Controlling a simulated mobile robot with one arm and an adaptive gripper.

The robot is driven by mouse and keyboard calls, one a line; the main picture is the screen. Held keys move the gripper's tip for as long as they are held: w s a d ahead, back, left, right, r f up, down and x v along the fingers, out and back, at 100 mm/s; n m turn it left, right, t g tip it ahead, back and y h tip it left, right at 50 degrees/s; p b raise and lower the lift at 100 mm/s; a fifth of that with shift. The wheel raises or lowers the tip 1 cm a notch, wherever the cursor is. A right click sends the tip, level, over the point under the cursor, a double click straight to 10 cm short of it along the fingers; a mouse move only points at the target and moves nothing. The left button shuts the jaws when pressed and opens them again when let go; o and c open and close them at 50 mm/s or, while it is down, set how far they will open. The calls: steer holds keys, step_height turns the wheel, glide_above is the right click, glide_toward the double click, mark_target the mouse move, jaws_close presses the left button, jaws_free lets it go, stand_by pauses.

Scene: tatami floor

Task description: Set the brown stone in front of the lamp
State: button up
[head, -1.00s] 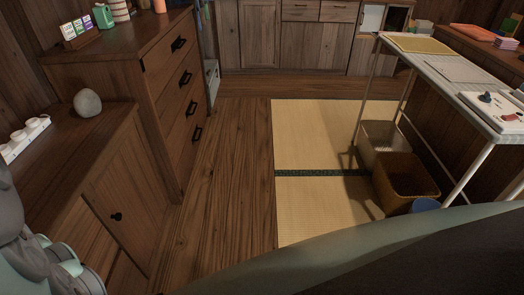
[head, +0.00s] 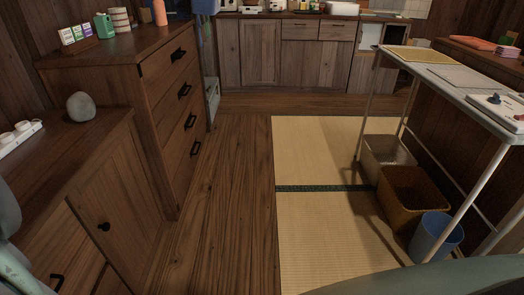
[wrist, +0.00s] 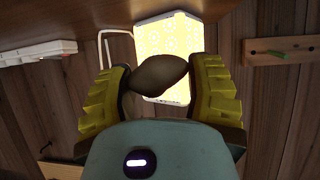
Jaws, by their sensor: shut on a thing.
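The brown stone (wrist: 158,75) is a smooth, rounded lump in the wrist view. My gripper (wrist: 162,78) has yellow ribbed fingers on either side of it and is shut on the stone. The lamp (wrist: 168,38), a glowing pale yellow patterned shade, shows right behind the stone, which covers part of it. I cannot tell the distance between stone and lamp. The head view shows neither the lamp, the brown stone nor the gripper's fingers.
A grey rounded stone (head: 80,106) sits on the low cabinet (head: 100,150) at left, near a white power strip (head: 18,137). A taller dresser (head: 165,100) stands behind. At right are a white table (head: 455,75), a brown basket (head: 410,195) and a blue bin (head: 436,236). The floor between is clear.

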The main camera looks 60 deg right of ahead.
steer(key=shift+w+a+f+b, duration=0.1)
steer(key=shift+f+b, duration=0.3)
steer(key=shift+f, duration=1.35)
steer(key=shift+f, duration=0.65)
steer(key=o, duration=1.3)
steer(key=shift+c, duration=0.2)
